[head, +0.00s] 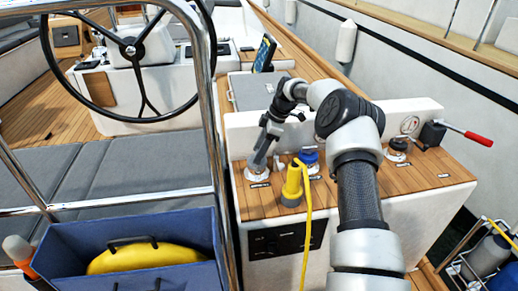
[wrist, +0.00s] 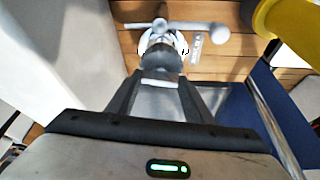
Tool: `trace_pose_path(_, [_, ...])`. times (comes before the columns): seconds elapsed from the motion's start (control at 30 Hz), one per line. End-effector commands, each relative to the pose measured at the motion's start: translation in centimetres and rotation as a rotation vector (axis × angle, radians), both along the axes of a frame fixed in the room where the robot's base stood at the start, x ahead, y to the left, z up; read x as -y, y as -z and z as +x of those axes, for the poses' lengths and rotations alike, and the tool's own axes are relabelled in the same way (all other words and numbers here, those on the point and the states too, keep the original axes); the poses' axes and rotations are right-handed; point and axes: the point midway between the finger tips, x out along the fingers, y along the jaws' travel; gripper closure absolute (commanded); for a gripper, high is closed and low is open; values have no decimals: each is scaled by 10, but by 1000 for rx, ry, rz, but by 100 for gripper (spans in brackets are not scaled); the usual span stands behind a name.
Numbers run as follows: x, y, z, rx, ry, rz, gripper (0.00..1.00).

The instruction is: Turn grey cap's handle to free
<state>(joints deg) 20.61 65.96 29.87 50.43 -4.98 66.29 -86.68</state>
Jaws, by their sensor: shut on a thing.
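The grey cap (head: 257,173) sits on the wooden top of the side console, at its left end. My gripper (head: 264,148) reaches down to it from above. In the wrist view the grey cap's handle (wrist: 203,27) shows as a grey bar running left to right, with a round end on the right. The two dark fingers of my gripper (wrist: 161,75) are shut on a grey part of the handle. The fingers and the handle hide part of the cap's round base. A small label lies on the wood beside the cap.
A yellow plug (head: 292,183) with a hanging cable stands just right of the grey cap. A blue cap (head: 308,158) is behind it. A black cap (head: 398,147) and a red-handled lever (head: 470,135) are farther right. A steel rail (head: 213,130) rises close on the left.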

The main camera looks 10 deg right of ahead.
Motion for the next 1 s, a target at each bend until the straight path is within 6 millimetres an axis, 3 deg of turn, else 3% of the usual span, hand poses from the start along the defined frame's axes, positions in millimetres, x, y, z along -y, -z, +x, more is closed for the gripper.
trace_pose_path(0.33, [-1, 0, 1, -1, -147, 2, 76])
trace_pose_path(0.9, [-1, 0, 1, -1, -173, 0, 76])
trace_pose_path(0.93, [-1, 0, 1, -1, -173, 0, 49])
trace_pose_path(1.0, [0, 0, 1, -1, -172, 0, 37])
